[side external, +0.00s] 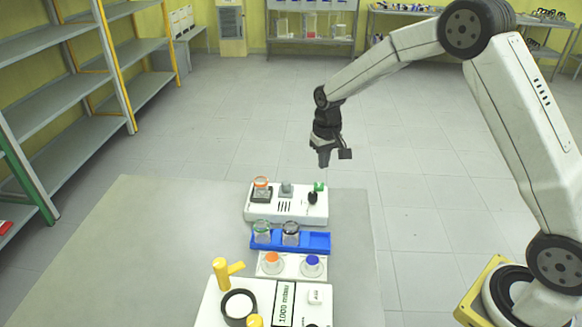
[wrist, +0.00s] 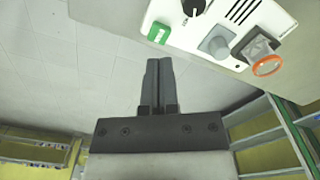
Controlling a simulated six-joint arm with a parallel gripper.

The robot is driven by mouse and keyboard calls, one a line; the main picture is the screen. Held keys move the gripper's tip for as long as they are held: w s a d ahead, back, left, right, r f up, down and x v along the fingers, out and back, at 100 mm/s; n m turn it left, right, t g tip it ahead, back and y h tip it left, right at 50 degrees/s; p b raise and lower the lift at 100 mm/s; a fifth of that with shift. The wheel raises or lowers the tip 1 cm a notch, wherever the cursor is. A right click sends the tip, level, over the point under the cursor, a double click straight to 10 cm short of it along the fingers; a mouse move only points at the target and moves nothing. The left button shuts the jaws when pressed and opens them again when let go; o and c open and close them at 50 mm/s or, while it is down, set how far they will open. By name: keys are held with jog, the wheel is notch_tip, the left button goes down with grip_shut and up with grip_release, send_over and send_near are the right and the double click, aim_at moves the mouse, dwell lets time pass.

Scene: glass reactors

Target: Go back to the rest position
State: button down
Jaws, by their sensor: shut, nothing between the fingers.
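My gripper (side external: 324,158) is shut and empty. It hangs in the air above the far edge of the table, clear of everything. In the wrist view its two fingers (wrist: 158,66) are pressed together over the pale floor. A white device (side external: 291,208) with a black knob, a green switch, a grey stud and an orange-rimmed glass vessel (side external: 261,184) stands below the gripper. The same device (wrist: 225,25) shows at the top right of the wrist view, apart from the fingers.
On the grey table (side external: 110,245), a blue rack (side external: 318,243) holds two glass vessels. Nearer are a white holder with orange-capped and blue-capped items and another white device with a yellow handle (side external: 221,272). Shelves (side external: 70,55) stand at left. The table's left part is clear.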

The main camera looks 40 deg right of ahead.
jog(key=s+a+r+n+t, duration=0.1)
jog(key=s+a, duration=0.1)
jog(key=s, duration=0.9)
jog(key=s+a+r+n+t, duration=0.1)
jog(key=s+a, duration=0.2)
jog(key=s, duration=0.8)
jog(key=shift+s+r+n, duration=0.15)
jog(key=shift+r+n, duration=0.15)
jog(key=shift+r, duration=0.1)
